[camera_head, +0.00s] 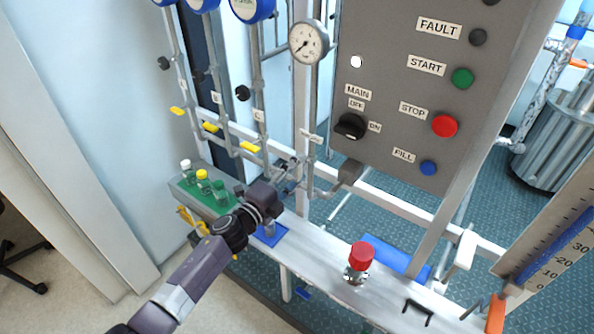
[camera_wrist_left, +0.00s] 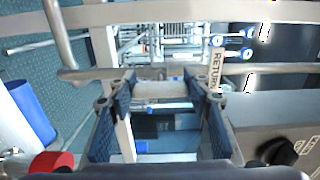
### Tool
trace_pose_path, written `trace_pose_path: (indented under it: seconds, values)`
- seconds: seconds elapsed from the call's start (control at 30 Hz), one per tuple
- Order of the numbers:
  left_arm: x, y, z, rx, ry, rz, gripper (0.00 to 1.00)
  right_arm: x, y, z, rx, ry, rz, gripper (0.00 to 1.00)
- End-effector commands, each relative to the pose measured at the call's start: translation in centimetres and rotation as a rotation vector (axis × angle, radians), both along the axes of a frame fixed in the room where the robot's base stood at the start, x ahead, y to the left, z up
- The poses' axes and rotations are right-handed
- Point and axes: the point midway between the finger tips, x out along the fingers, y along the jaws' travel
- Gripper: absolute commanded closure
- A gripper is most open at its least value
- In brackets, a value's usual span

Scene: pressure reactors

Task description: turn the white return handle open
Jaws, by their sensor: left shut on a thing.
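My left gripper (camera_head: 292,176) reaches in from the lower left to the pipework below the gauge. The left wrist view shows its two dark fingers (camera_wrist_left: 160,105) on either side of a whitish piece, which looks like the white return handle (camera_wrist_left: 160,89). The fingers are shut on it. A RETURN label (camera_wrist_left: 217,66) stands just to the right of the fingers in that view. In the head view the fingers and pipes mostly hide the handle, so its angle is hard to tell. My right gripper is not in view.
A grey control panel (camera_head: 400,110) with buttons stands right of the gripper. A pressure gauge (camera_head: 308,42) is above it. Yellow handles (camera_head: 250,147) sit on pipes to the left. A green tray (camera_head: 181,187) with bottles and a red knob (camera_head: 361,256) are on the bench.

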Motion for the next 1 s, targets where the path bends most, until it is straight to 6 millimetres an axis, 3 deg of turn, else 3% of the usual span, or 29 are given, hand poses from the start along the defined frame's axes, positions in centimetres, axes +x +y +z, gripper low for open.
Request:
trace_pose_path:
  seconds: [0.07,0.1,0.27,0.67,1.0]
  values:
    - [0.0,0.0,0.0,-0.003,0.002,0.001,0.79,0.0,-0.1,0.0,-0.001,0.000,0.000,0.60]
    - [0.0,0.0,0.0,-0.003,0.002,0.001,0.54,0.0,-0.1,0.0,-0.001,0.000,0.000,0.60]
    - [0.0,0.0,0.0,-0.002,0.002,0.001,0.36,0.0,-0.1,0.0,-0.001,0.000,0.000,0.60]
    - [-0.6,0.5,-0.1,0.000,0.001,0.001,0.36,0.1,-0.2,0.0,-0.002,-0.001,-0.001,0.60]
    - [-5.6,4.1,-0.2,0.002,0.004,0.001,0.36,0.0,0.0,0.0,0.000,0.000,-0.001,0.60]
